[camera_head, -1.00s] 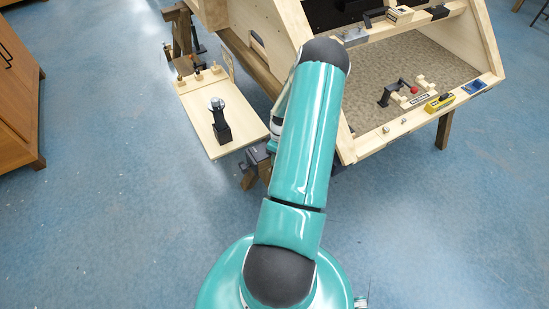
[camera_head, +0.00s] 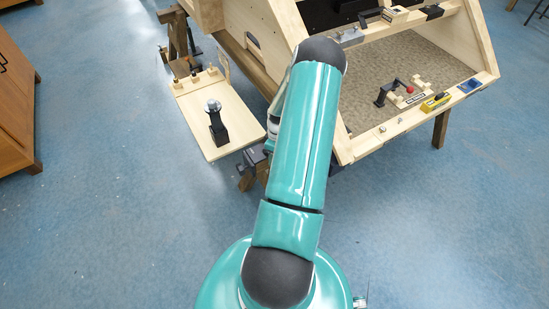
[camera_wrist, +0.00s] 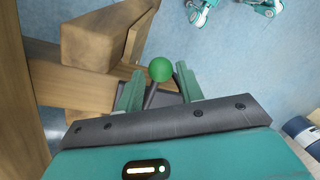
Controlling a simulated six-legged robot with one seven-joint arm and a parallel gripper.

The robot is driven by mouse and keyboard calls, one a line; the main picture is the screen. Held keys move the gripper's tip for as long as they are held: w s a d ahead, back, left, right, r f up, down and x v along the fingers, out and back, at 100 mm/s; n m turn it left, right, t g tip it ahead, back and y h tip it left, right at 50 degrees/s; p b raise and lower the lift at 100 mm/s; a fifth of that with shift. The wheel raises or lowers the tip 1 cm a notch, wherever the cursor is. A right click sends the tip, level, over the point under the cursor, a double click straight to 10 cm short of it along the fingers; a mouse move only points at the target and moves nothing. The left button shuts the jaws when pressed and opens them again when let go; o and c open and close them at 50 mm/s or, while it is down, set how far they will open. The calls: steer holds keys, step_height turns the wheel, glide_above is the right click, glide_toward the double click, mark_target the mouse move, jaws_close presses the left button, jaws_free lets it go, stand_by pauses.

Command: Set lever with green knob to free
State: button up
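The lever's green knob (camera_wrist: 160,69) shows in the wrist view, on a dark rod (camera_wrist: 151,95) that rises from a dark base. My gripper (camera_wrist: 158,82) is open, with one teal finger on each side of the knob and rod. There seems to be a gap on both sides, so the knob is not gripped. The lower part of the lever is partly hidden behind the gripper. In the head view my arm hides the gripper, and I cannot make out the green knob there.
Wooden beams (camera_wrist: 95,45) lie close to the left of the gripper in the wrist view. In the head view a wooden bodyframe (camera_head: 480,45) holds a red-knobbed lever (camera_head: 410,90) and a yellow tool (camera_head: 436,102). A side board (camera_head: 195,130) carries a dark post. Blue floor is clear in front.

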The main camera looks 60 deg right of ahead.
step_height(320, 180, up, 13)
steer(key=d, duration=0.2)
steer(key=shift+d, duration=0.3)
steer(key=shift+f, duration=0.15)
steer(key=w+a+r+h, duration=0.2)
steer(key=w+a+r, duration=0.4)
steer(key=a+r, duration=0.45)
steer(key=w+a+r+h, duration=0.2)
steer(key=w+a+r, duration=0.4)
steer(key=a+r, duration=0.5)
steer(key=s+a+r+t, duration=0.2)
steer(key=s+a+r, duration=0.1)
steer(key=a, duration=0.5)
steer(key=s+a+r+t+y, duration=0.1)
steer(key=s+a+r+t, duration=0.1)
steer(key=a+r, duration=0.3)
steer(key=s+a+r+t, duration=0.1)
steer(key=s+a+r, duration=0.3)
steer(key=a, duration=0.8)
steer(key=shift+s+r+m+t+y, duration=0.4)
steer(key=shift+s, duration=0.15)
